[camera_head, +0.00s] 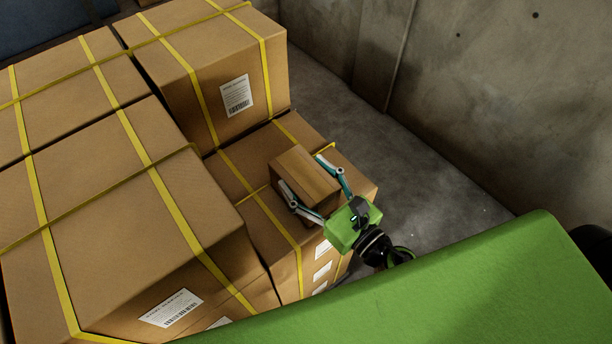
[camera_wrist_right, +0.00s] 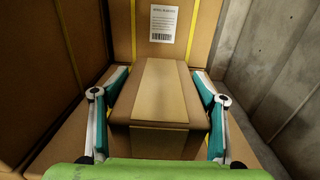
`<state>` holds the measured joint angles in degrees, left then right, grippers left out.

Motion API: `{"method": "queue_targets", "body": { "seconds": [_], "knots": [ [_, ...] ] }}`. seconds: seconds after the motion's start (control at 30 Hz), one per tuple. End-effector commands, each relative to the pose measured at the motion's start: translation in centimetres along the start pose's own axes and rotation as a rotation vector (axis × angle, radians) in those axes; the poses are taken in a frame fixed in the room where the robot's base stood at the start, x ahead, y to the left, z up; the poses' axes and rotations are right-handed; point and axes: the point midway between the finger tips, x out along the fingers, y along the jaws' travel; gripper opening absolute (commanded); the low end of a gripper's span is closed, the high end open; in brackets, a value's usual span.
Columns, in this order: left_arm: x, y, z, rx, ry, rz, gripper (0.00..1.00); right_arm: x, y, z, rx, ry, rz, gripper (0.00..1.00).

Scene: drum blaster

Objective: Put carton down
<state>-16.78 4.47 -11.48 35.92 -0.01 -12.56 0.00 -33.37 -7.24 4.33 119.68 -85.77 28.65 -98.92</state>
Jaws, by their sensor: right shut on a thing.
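A small brown carton (camera_head: 304,178) is between the fingers of my right gripper (camera_head: 308,180), which is shut on its two sides. The carton is over the top of a lower strapped box (camera_head: 243,170) in the head view. I cannot tell for sure whether its underside touches that box. In the right wrist view the carton (camera_wrist_right: 160,95) fills the middle, with a finger of my right gripper (camera_wrist_right: 159,110) along each side. A large box with a white label (camera_wrist_right: 163,24) stands just behind it. My left gripper is not in view.
Large strapped boxes stand at the left (camera_head: 110,240) and behind (camera_head: 215,70). A concrete wall (camera_head: 480,90) rises at the right, with bare floor (camera_head: 370,140) between wall and boxes. A green surface (camera_head: 470,290) fills the lower right.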

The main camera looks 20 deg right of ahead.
Motion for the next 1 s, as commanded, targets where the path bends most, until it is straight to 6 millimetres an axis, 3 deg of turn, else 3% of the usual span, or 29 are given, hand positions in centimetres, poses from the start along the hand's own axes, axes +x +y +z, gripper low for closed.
{"method": "queue_targets", "body": {
  "seconds": [0.1,0.13,0.2,0.63,0.77,1.0],
  "knots": [
    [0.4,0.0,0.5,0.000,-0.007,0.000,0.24,0.1,0.0,-0.1,-0.001,-0.005,0.001,0.21],
    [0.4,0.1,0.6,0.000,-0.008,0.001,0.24,0.0,0.0,-0.4,0.000,0.000,0.000,0.67],
    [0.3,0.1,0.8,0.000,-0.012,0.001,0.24,0.0,0.0,-0.2,0.000,0.000,0.000,0.84],
    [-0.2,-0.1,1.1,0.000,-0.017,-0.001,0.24,0.0,0.0,0.2,0.000,0.000,0.000,0.84],
    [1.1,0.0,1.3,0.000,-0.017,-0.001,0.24,-1.6,0.0,-0.5,-0.002,0.003,0.000,0.84],
    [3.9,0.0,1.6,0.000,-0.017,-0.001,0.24,-6.2,0.0,-0.8,0.000,0.005,0.000,0.84]
  ]
}}
